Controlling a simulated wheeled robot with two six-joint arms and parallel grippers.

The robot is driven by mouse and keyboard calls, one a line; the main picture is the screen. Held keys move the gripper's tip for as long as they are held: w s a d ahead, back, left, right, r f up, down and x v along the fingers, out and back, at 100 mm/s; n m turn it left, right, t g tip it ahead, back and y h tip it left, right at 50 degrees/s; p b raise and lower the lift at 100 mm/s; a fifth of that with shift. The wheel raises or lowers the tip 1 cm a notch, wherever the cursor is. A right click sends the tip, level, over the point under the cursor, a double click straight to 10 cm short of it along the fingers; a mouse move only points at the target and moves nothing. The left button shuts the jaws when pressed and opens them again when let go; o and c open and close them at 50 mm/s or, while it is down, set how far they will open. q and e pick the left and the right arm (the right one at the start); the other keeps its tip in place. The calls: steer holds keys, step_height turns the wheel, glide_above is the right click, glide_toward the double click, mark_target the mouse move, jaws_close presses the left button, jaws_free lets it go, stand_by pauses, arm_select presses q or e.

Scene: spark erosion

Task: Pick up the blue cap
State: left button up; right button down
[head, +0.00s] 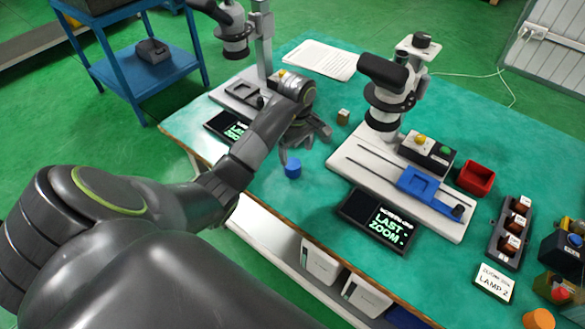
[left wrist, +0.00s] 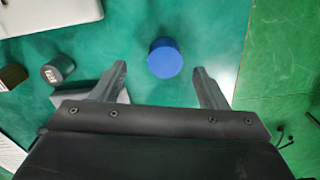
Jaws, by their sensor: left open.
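The blue cap (head: 293,168) is a small round piece that stands on the green table top (head: 330,210), near its front edge. In the left wrist view the blue cap (left wrist: 165,58) lies ahead of the fingertips, roughly between their lines. My left gripper (head: 305,142) is open and empty, and appears just behind the cap in the head view. Its two fingers show apart in the left wrist view (left wrist: 160,78), with nothing between them. My right gripper is not in view.
A microscope stand (head: 385,95) with a white base and blue slide (head: 418,184) stands right of the cap. A small grey cylinder (head: 343,117) stands behind. A black display (head: 377,220), red bin (head: 475,178) and lamp rack (head: 510,233) are further right. Bare table surrounds the cap.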

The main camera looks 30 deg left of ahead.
mark_target(293, 164)
arm_select(q)
step_height(293, 164, down, 2)
steer(key=shift+s+b, duration=0.1)
steer(key=shift+b, duration=0.45)
steer(key=shift+s+a+f+p, duration=0.1)
steer(key=shift+s+f+p, duration=0.1)
steer(key=shift+f, duration=0.9)
steer(key=shift+s+a+f+p, duration=0.1)
steer(key=shift+f+p, duration=0.1)
steer(key=shift+f, duration=0.9)
steer(key=shift+w, duration=0.1)
steer(key=c, duration=1)
steer(key=shift+c, duration=0.2)
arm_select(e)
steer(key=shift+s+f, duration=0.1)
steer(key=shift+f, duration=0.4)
arm_select(q)
steer(key=shift+r, duration=0.15)
